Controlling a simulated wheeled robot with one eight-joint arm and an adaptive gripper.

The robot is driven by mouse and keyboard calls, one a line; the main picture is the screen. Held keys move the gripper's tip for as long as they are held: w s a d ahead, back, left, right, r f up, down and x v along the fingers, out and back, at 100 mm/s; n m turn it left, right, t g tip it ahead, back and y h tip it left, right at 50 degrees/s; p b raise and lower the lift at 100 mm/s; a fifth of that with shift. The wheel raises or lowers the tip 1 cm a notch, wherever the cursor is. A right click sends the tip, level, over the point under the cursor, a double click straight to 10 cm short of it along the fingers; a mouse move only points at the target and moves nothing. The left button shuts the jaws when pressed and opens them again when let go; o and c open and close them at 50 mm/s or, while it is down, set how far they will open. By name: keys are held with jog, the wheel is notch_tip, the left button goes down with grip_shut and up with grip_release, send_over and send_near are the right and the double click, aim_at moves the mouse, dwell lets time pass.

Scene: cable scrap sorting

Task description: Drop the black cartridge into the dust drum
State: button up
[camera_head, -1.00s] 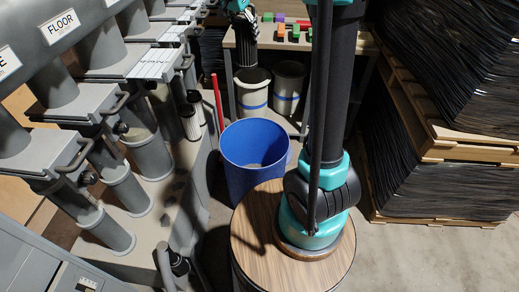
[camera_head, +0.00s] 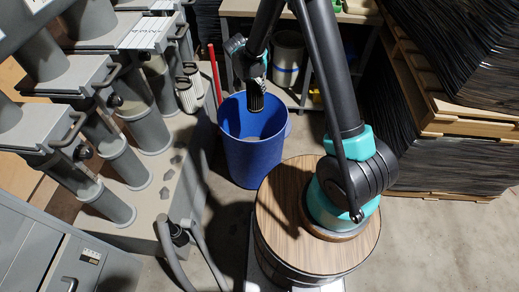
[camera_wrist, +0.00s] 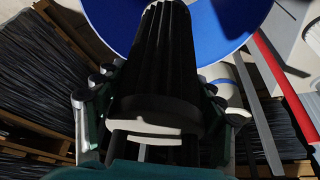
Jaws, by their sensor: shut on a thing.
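The black pleated cartridge (camera_head: 256,98) is held in my gripper (camera_head: 254,80), over the mouth of the blue drum (camera_head: 252,158). Its lower end appears near the drum's far rim in the head view; the exact height is hard to tell. In the wrist view, the cartridge (camera_wrist: 160,55) lies between the fingers of my gripper (camera_wrist: 156,103), with the blue drum (camera_wrist: 108,18) beyond it. The drum is open, with a greyish patch showing inside. No label shows on it.
Pale pleated cartridges (camera_head: 187,97) stand on the grey bench (camera_head: 150,190) at left, near hooded pipes. A pale bin (camera_head: 288,58) is under the rear table. Stacked black sheets on pallets (camera_head: 445,115) fill the right. Floor at lower right is clear.

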aim_at(250, 87)
jog(key=shift+s+d+f, duration=0.15)
jog(key=shift+s+f, duration=0.1)
jog(key=shift+f, duration=3.2)
jog(key=o, duration=1.6)
jog(key=v, duration=1.2)
